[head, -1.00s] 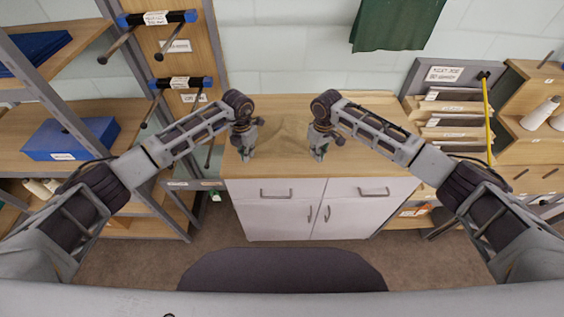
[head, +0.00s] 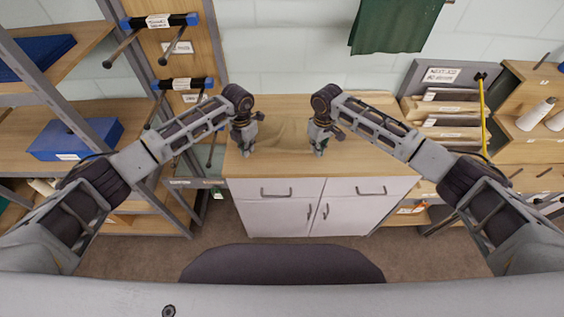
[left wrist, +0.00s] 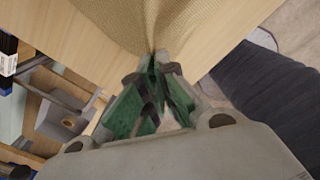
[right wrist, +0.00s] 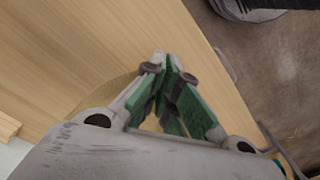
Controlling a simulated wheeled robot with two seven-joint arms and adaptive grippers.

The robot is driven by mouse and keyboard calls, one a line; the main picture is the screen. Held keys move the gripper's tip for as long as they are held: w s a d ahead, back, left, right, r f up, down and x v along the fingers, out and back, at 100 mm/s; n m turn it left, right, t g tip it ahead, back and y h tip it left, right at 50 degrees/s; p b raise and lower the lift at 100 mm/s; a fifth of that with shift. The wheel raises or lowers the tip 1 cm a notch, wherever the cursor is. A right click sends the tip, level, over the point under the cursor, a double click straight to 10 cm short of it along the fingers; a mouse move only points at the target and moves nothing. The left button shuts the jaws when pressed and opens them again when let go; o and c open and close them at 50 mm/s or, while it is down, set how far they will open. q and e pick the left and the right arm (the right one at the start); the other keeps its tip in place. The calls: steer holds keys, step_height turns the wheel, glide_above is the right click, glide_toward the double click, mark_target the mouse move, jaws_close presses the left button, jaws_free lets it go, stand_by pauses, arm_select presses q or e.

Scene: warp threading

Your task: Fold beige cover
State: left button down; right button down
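The beige cover (head: 277,132) lies on the wooden top of the white cabinet, between my two grippers. Its colour is close to the wood. My left gripper (head: 245,152) is at the cover's left side, pointing down. In the left wrist view its fingers (left wrist: 157,62) are shut on the cover (left wrist: 135,22), which gathers in folds at the tips. My right gripper (head: 319,152) is at the cover's right side. In the right wrist view its fingers (right wrist: 165,64) are shut, and the cover's edge (right wrist: 105,95) runs up to them; the fingers partly hide the pinch.
The cabinet top (head: 375,150) is bare to the right of my right gripper. Shelving with a blue box (head: 75,139) stands at the left. A green cloth (head: 395,25) hangs on the wall behind.

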arm_select(q)
steer(key=shift+a+r, duration=0.1)
steer(key=shift+r, duration=0.05)
arm_select(e)
steer(key=shift+r, duration=0.15)
stand_by(0.4)
